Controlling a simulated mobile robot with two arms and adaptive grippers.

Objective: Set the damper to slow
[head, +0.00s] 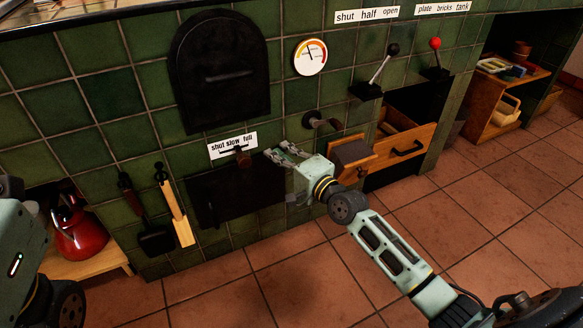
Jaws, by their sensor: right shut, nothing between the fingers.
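The damper slider is a small brown knob (243,158) on a short dark slot, just under a white label (232,146) reading shut, slow, full. The knob sits right of the middle, near the slow-to-full side; its exact setting is hard to tell. My right gripper (277,153) is shut and empty, a little to the right of the knob, with a gap between them. Its fingers point left toward the stove front. Part of my left arm shows at the left edge; its gripper is out of view.
A black oven door (220,72) is above and a dark lower door (237,190) below. A crank knob (320,120), an open wooden drawer (405,140), and two levers (380,68) are right. A red kettle (78,228) stands lower left.

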